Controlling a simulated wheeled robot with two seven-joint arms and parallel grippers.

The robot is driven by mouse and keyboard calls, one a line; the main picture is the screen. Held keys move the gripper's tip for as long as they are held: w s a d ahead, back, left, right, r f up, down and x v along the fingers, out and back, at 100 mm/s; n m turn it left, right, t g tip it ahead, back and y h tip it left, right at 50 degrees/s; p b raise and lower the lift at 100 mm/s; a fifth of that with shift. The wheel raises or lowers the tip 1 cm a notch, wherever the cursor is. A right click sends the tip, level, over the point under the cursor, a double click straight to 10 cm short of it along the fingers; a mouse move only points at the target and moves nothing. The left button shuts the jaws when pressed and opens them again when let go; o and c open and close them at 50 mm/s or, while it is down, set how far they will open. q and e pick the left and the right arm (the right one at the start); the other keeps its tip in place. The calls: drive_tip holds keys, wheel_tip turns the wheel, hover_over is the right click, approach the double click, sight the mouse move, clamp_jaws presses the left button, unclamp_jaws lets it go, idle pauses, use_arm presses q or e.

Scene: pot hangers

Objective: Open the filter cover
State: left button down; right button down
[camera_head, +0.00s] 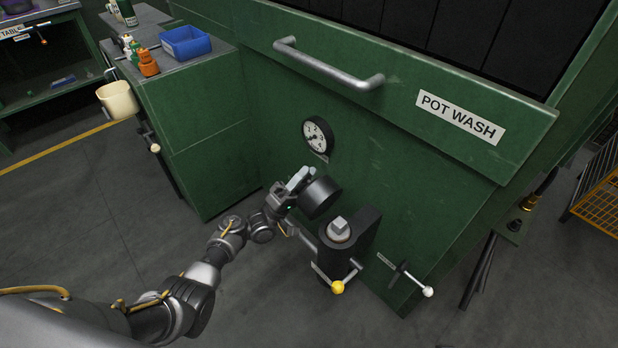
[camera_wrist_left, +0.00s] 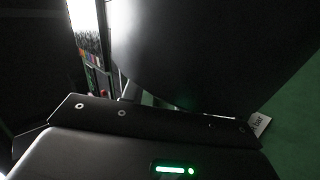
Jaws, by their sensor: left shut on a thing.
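The filter housing (camera_head: 361,237) is a dark upright cylinder on the front of the green pot wash unit. A grey filter piece with a square top (camera_head: 339,228) shows in its mouth. The filter cover (camera_head: 321,198), a black round cap, is tilted up and off the mouth, to its upper left. My left gripper (camera_head: 297,182) is at the cover's left side, shut on the cover; the exact contact is hard to see. In the left wrist view the cover is a large dark curved surface (camera_wrist_left: 200,50) close above the gripper body. My right gripper is not in view.
A yellow-knobbed lever (camera_head: 337,287) is below the housing, and a white-knobbed lever (camera_head: 428,291) is to its right. A gauge (camera_head: 318,135) and a long bar handle (camera_head: 328,66) are above. A side bench with a blue tray (camera_head: 186,42) stands left. The floor in front is clear.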

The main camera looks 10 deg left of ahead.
use_arm(q)
drive_tip(key=shift+w+a+f+n+t+y, duration=0.2)
drive_tip(key=shift+n+t+y, duration=0.15)
drive_tip(key=shift+n, duration=0.35)
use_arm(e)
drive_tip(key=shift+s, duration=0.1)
use_arm(q)
drive_tip(key=c, duration=1.1)
unclamp_jaws()
drive_tip(key=b+v, duration=0.3)
drive_tip(key=v, duration=0.8)
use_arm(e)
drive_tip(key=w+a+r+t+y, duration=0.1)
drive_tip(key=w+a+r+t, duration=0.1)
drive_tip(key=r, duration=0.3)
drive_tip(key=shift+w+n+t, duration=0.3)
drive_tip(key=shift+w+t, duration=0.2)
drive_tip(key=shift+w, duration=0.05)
